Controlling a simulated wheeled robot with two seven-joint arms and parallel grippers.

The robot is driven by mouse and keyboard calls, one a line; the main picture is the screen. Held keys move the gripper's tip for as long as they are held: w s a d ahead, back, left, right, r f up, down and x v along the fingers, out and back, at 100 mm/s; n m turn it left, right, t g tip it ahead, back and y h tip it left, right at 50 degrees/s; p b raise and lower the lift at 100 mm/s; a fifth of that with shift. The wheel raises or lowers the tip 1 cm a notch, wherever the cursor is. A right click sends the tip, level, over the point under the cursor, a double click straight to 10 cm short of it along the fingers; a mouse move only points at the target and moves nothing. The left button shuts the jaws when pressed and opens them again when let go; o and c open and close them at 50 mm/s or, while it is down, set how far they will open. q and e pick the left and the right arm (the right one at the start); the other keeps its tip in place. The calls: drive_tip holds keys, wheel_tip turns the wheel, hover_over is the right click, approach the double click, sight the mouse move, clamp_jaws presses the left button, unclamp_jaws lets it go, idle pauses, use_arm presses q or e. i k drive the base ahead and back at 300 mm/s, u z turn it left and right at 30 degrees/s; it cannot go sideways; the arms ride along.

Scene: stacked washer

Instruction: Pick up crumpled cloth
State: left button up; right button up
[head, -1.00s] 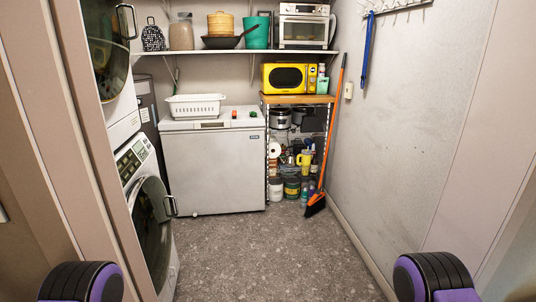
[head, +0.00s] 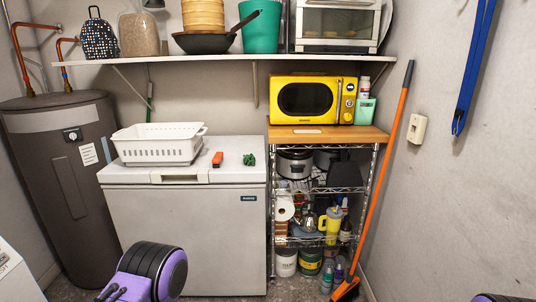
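A small dark green crumpled thing (head: 249,159), which may be the cloth, lies on the white chest freezer's lid (head: 235,175) near its right end. It is too small to be sure. A small red object (head: 217,159) lies just to its left. A purple and black part of my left arm shows at the bottom left, in front of the freezer. A dark sliver of my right arm shows at the bottom right edge. Neither gripper's fingers can be made out, and nothing is seen held.
A white basket (head: 158,146) sits on the freezer's left side. A wire rack (head: 318,190) with a yellow microwave (head: 312,100) stands at right, an orange broom (head: 385,170) beside it. A water heater (head: 65,180) stands at left. A loaded shelf (head: 120,58) hangs above.

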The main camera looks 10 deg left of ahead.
sight(250, 159)
drive_tip(key=u, duration=0.4)
drive_tip(key=i, duration=2)
drive_tip(key=u, duration=0.55)
